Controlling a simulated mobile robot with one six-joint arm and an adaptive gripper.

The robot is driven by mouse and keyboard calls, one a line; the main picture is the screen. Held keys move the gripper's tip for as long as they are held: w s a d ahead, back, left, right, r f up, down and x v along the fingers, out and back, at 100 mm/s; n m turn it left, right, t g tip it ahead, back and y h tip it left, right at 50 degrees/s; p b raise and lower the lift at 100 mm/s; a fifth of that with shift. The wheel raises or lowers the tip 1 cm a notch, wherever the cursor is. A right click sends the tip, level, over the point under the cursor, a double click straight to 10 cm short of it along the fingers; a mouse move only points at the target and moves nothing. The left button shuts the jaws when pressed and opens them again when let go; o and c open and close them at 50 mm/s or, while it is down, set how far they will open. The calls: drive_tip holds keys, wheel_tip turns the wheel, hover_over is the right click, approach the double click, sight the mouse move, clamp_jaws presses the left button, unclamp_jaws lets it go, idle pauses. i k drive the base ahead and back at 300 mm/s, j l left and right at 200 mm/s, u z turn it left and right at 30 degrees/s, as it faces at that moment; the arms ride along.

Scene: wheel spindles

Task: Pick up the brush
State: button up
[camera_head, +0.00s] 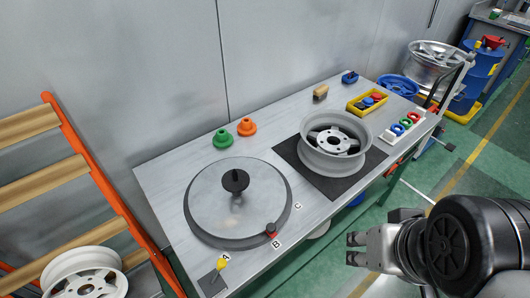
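A small tan, block-shaped object that looks like the brush (320,92) lies near the back edge of the grey table (160,190), behind the wheel rim. Its bristles are too small to make out. My gripper (352,249) is at the lower right, in front of the table's front edge and well away from the brush. Its two fingertips point left and stand apart, with nothing between them.
A silver wheel rim (335,142) sits on a dark mat. Left of it are a round plate with a black knob (236,181), and green (223,139) and orange (246,127) pieces. A yellow tray (355,107) and blue piece (349,77) flank the brush's right.

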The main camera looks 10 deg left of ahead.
sight(319, 92)
drive_tip(key=i+l+u, duration=0.15)
drive_tip(key=u, duration=0.2)
drive_tip(key=i+l+u, duration=0.15)
drive_tip(key=u, duration=0.25)
drive_tip(key=l+u, duration=0.35)
drive_tip(key=i+l, duration=0.15)
drive_tip(key=l, duration=0.4)
drive_tip(key=i+l+u, duration=0.15)
drive_tip(key=l, duration=0.4)
drive_tip(key=i+l, duration=0.1)
drive_tip(key=l, duration=0.5)
drive_tip(key=i+l+u, duration=0.1)
drive_tip(key=l, duration=0.45)
drive_tip(key=i+l+u, duration=0.1)
drive_tip(key=l, duration=0.5)
drive_tip(key=i+l, duration=0.1)
drive_tip(key=l, duration=0.5)
drive_tip(key=u, duration=0.05)
